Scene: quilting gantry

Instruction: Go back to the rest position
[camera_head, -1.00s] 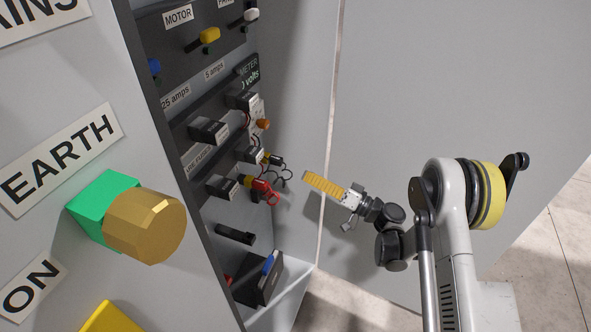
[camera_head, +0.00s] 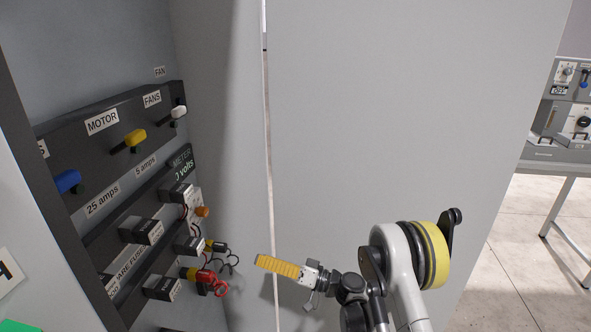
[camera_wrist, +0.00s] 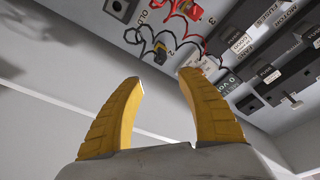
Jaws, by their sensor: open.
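My gripper (camera_head: 262,263) has yellow ribbed fingers and is in front of the grey cabinet wall, right of the panel's leads. In the wrist view its two fingers (camera_wrist: 160,85) are spread apart with nothing between them. My arm reaches in from the lower right of the head view. The fingertips are apart from the red lead (camera_head: 220,284) and the black lead (camera_head: 228,262).
An open cabinet panel on the left carries a yellow motor switch (camera_head: 135,138), a white fans switch (camera_head: 178,112), a blue switch (camera_head: 67,181) and black fuse blocks (camera_head: 141,231). A bench with equipment (camera_head: 560,155) stands far right. Floor between is clear.

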